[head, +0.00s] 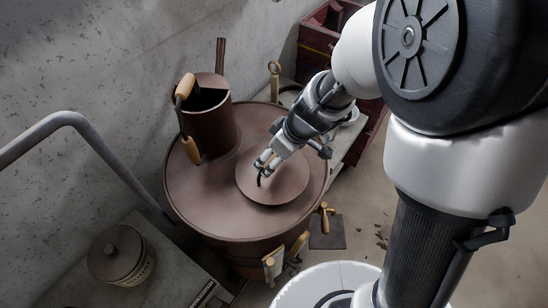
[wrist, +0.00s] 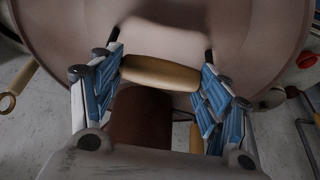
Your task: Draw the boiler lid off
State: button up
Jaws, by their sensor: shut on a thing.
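The boiler (head: 195,205) is a large brown drum with a flat round top. The boiler lid (head: 285,188) is a brown disc over the right part of that top. It also fills the upper part of the wrist view (wrist: 245,25). Whether it rests on the drum or hangs slightly above it, I cannot tell. My gripper (head: 266,163) points down at the lid's middle. In the wrist view its blue-padded fingers (wrist: 160,85) stand at both ends of the lid's pale wooden handle (wrist: 160,72), shut on it. In the head view the fingers mostly hide the handle.
A brown can (head: 212,132) with wooden grips stands on the boiler's left side. A lidded pot (head: 118,262) sits on a bench at lower left. A grey pipe rail (head: 70,118) crosses the left. Dark red crates (head: 318,38) stand behind. Floor at right looks mostly clear.

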notch_tip(320, 180, up, 17)
jog(key=p, duration=0.3)
jog(key=shift+r+p, duration=0.2)
jog(key=shift+p, duration=0.15)
